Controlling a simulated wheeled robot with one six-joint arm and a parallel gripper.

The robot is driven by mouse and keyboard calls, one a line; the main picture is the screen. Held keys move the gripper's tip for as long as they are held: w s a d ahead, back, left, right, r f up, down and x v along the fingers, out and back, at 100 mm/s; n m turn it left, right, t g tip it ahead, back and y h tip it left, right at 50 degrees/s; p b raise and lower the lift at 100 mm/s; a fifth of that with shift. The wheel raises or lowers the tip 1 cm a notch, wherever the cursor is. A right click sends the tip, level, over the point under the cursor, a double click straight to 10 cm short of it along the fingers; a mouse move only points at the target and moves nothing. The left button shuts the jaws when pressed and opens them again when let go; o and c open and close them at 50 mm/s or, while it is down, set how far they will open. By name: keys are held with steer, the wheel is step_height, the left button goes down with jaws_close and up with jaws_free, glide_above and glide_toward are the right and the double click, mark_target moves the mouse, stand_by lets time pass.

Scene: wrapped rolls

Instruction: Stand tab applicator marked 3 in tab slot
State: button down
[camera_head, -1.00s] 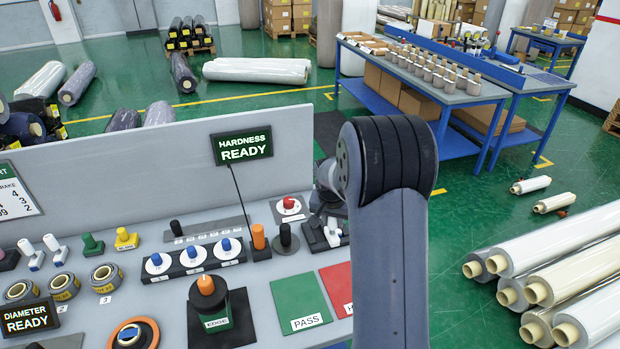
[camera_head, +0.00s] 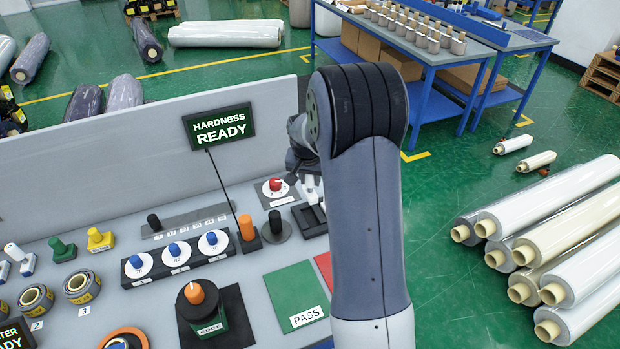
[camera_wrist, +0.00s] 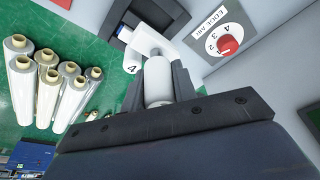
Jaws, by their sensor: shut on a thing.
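My gripper (camera_wrist: 159,88) is shut on a white cylindrical applicator (camera_wrist: 158,72) in the wrist view. I see no 3 on the held piece. A dark, square-framed holder (camera_wrist: 121,34) lies close beyond it. In the head view my gripper (camera_head: 309,181) is partly hidden behind my arm, above or at the dark holder (camera_head: 318,226). Contact between applicator and holder cannot be told. White applicators (camera_head: 15,252) stand at the far left.
A red knob on a dial (camera_head: 275,185) stands close left of the gripper, also in the wrist view (camera_wrist: 229,43). A black post (camera_head: 276,222) and the green PASS mat (camera_head: 292,285) are nearby. A grey panel (camera_head: 100,165) backs the bench.

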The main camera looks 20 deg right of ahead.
mark_target(310, 191)
steer(key=shift+f+b, duration=2.25)
steer(key=shift+f, duration=0.7)
steer(key=shift+f+b, duration=2.1)
steer(key=shift+b, duration=0.15)
steer(key=c, duration=1.1)
jaws_free()
steer(key=shift+o, duration=0.2)
steer(key=shift+r, duration=0.1)
steer(key=b+v, duration=0.1)
steer(key=v, duration=0.9)
steer(key=shift+s+r, duration=0.15)
steer(key=shift+r, duration=0.15)
steer(key=shift+f, duration=0.1)
